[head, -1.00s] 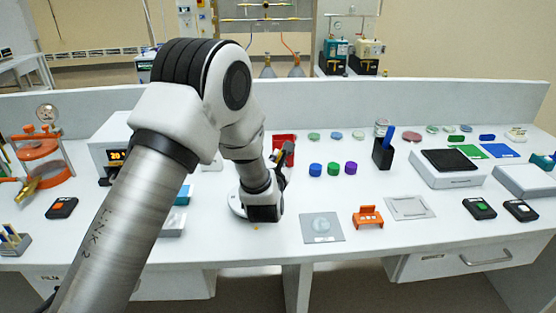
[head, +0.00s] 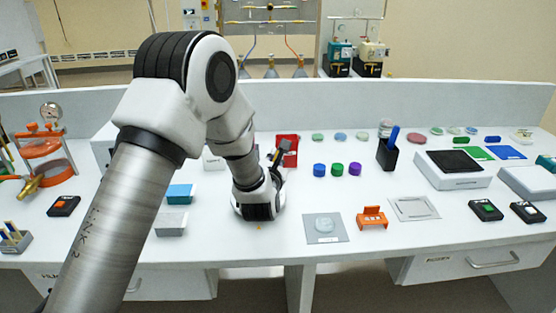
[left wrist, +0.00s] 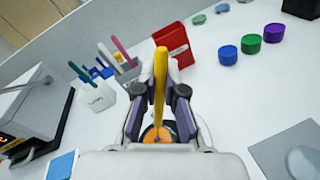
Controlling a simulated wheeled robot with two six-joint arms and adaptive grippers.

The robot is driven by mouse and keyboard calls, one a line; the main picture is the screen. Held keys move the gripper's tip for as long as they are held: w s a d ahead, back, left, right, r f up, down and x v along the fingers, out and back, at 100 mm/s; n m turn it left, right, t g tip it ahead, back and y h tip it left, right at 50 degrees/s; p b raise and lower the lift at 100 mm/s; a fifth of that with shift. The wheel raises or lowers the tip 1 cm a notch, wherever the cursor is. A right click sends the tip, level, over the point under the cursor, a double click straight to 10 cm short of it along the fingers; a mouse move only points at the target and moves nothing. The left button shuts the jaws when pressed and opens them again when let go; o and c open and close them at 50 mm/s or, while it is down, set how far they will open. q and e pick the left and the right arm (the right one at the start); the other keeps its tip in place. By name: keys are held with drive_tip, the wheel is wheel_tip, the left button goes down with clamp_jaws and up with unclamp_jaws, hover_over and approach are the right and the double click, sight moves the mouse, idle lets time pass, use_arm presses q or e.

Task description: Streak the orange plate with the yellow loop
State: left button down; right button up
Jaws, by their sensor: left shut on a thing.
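My left gripper (left wrist: 160,92) is shut on the yellow loop (left wrist: 160,68), whose handle stands up between the fingers. The orange plate (left wrist: 160,133) shows between and below the fingers in the left wrist view, partly hidden by them; the loop's lower end overlaps it in the picture. I cannot tell whether the loop touches the plate. In the head view my left gripper (head: 260,205) is low over the counter, seen from behind, and hides the plate. My right gripper is not in view.
A red box (left wrist: 173,45) and a pen holder (left wrist: 126,68) stand beyond the gripper. Blue, green and purple caps (head: 337,169) sit to the right. A grey square mat (head: 340,234) and an orange rack (head: 372,218) lie at front right. A teal box (head: 180,194) is at left.

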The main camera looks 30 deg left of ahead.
use_arm(q)
drive_tip(key=shift+a, duration=0.1)
idle(0.3)
drive_tip(key=shift+s+a+b, duration=0.2)
drive_tip(key=shift+a+b, duration=0.05)
drive_tip(key=shift+b, duration=0.15)
drive_tip(key=shift+s+a+b, duration=0.15)
drive_tip(key=shift+a+b, duration=0.2)
idle(0.5)
drive_tip(key=shift+w+a+b, duration=0.2)
drive_tip(key=shift+w+b, duration=0.15)
drive_tip(key=shift+w+d+b, duration=0.2)
drive_tip(key=shift+d+b, duration=0.2)
